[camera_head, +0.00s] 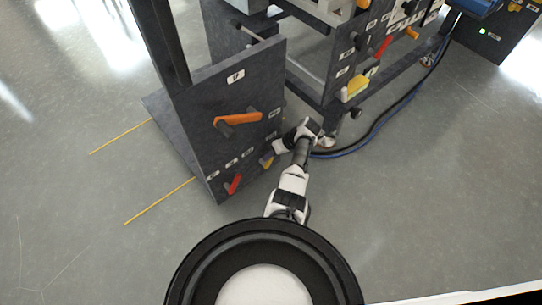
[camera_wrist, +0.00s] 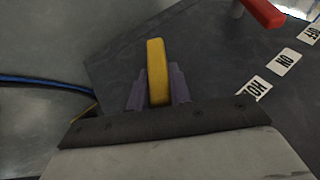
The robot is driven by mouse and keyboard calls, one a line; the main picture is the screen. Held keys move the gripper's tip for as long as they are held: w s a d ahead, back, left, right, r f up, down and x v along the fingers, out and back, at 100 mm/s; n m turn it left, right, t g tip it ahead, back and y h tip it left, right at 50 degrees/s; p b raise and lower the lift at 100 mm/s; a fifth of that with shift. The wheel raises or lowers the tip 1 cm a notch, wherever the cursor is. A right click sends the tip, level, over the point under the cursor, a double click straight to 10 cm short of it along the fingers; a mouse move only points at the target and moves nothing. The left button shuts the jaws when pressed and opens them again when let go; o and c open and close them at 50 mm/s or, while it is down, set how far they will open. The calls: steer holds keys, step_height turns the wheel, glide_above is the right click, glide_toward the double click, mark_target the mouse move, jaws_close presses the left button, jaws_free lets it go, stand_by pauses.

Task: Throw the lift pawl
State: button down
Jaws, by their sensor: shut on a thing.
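A yellow lever (camera_wrist: 156,70) stands up between the purple fingers of my gripper (camera_wrist: 158,92) in the wrist view. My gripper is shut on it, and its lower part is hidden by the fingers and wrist. In the head view the yellow lever (camera_head: 267,163) shows beside my gripper (camera_head: 274,152), low on the right edge of the dark upright panel (camera_head: 215,110). Which lever is the lift pawl cannot be read from the labels.
A red lever (camera_head: 234,184) sits lower left on the same panel, near small white labels, and shows in the wrist view (camera_wrist: 263,12). An orange lever (camera_head: 238,118) is above. Cables (camera_head: 375,130) run along the floor at right. Yellow floor lines (camera_head: 160,201) lie left.

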steer(key=c, duration=1.3)
jaws_free()
steer(key=shift+d, duration=0.1)
steer(key=p+v, duration=0.2)
steer(key=v, duration=1.1)
steer(key=shift+d+r, duration=0.2)
steer(key=shift+r, duration=0.05)
steer(key=shift+s, duration=0.1)
